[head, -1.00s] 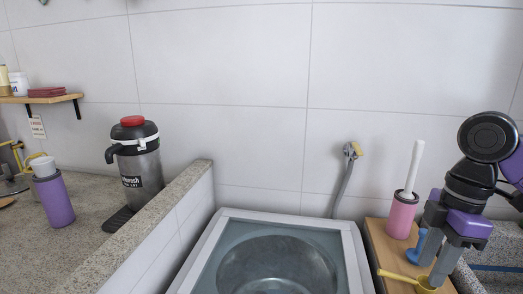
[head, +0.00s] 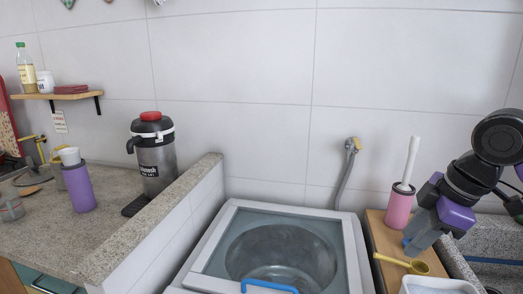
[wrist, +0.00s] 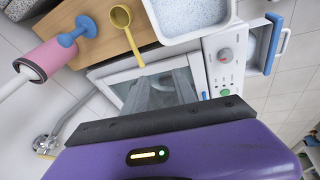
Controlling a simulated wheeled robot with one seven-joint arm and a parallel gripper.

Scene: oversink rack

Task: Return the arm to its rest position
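My gripper (head: 418,248), with grey fingers and purple joints, is at the right in the head view. It hangs over the wooden board, and its fingers overlap from this side. No held object shows. My arm comes in from the right edge.
A pink holder with a white handle (head: 399,205), a blue plunger-like item (wrist: 76,31) and a yellow scoop (head: 416,266) are near the gripper on the wooden board (head: 376,236). A white tub (head: 437,286) is in front. The washer (head: 221,246) stands left.

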